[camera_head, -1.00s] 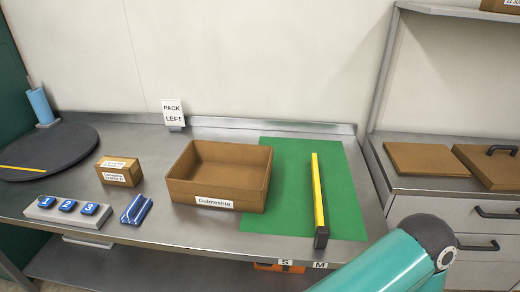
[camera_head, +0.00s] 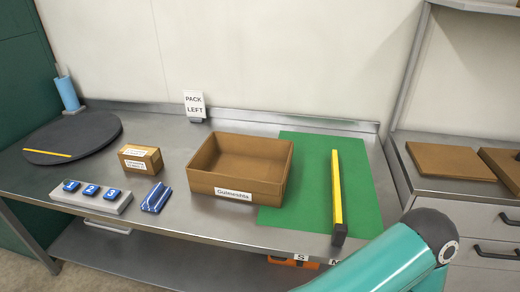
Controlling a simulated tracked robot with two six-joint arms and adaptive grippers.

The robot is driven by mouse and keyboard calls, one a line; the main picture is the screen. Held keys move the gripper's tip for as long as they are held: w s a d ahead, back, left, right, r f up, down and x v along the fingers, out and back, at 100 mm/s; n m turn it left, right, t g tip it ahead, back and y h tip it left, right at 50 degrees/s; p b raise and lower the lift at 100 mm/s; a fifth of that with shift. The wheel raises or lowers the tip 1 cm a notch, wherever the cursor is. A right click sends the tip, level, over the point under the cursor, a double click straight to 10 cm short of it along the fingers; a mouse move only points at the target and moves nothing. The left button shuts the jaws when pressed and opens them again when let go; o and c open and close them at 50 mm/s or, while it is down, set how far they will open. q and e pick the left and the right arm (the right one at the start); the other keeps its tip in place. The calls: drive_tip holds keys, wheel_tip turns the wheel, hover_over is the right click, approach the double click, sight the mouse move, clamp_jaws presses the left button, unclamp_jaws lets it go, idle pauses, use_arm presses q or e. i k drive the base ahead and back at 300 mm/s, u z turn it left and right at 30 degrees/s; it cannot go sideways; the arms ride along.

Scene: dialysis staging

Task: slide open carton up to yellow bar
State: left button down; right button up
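The open carton (camera_head: 236,194) is a brown, empty, open-topped box with a white label on its front. It stands on the steel table, its right part over the left edge of a green mat (camera_head: 362,192). The yellow bar (camera_head: 337,190) lies on the mat to the right of the carton, running front to back, with a black block at its near end. A strip of green mat shows between carton and bar, so they are apart. A teal arm link of mine enters at the bottom right. Neither gripper is in view.
Left of the carton are a small brown box (camera_head: 140,159), a blue striped packet (camera_head: 156,197) and a grey block with numbered blue buttons (camera_head: 90,196). A dark round disc (camera_head: 72,138) lies at far left. A "PACK LEFT" sign (camera_head: 195,105) stands behind. Flat cartons (camera_head: 450,161) lie on the right counter.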

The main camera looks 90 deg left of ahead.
sight(245, 168)
drive_tip(key=k, duration=2.95)
drive_tip(key=u, duration=0.85)
drive_tip(key=i, duration=1)
